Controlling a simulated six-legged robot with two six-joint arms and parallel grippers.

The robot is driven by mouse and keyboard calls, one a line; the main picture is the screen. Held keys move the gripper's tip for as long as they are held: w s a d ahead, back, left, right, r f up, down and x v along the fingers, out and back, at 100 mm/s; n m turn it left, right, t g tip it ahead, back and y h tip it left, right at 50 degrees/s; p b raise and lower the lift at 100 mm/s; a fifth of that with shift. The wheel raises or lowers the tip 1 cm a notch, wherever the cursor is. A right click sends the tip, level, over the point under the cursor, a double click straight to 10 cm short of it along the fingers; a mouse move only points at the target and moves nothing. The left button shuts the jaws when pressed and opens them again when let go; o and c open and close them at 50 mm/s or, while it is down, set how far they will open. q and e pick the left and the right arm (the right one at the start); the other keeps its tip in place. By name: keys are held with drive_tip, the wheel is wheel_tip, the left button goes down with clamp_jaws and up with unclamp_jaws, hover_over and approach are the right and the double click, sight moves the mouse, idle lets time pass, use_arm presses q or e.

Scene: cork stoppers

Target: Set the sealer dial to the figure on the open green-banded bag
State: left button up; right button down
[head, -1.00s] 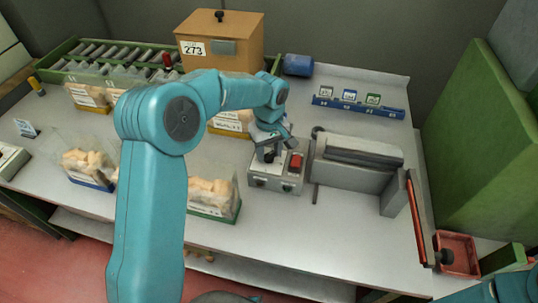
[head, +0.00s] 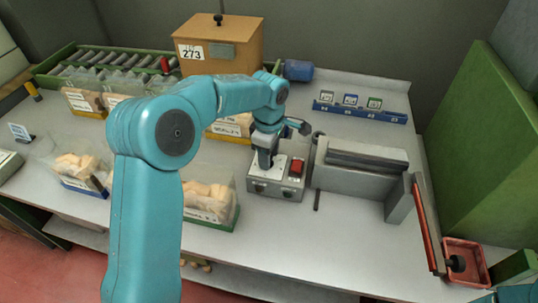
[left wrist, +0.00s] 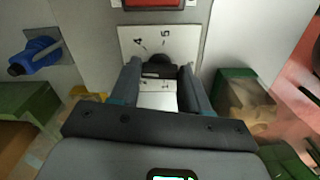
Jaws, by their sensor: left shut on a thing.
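The sealer's grey control box (head: 270,190) stands mid-table, with a red switch (head: 296,166) on top. My left gripper (head: 265,162) points down onto its white dial plate. In the left wrist view the dark dial knob (left wrist: 157,64) sits between the fingers, and the gripper is shut on it. The dial plate (left wrist: 132,42) shows a 4 and a 5 beyond the knob; the pointer's setting cannot be told. The green-banded bag (head: 208,198), with pale corks, stands left of the box; its label figure is too small to read. My right gripper is out of view.
The sealer's grey jaw unit (head: 358,172) is right of the box, with a red-edged lever (head: 426,225). A blue-banded bag (head: 78,172) stands left. A wooden box marked 273 (head: 232,52) and a blue card rack (head: 358,112) are behind.

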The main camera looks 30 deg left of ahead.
use_arm(q)
drive_tip(key=shift+a, duration=0.1)
idle(0.4)
drive_tip(key=o, duration=1.1)
drive_tip(key=shift+a, duration=0.1)
drive_tip(key=shift+c, duration=0.2)
drive_tip(key=shift+r, duration=0.2)
wheel_tip(320, 180, up, 16)
drive_tip(key=p, duration=0.2)
drive_tip(key=shift+f, duration=0.1)
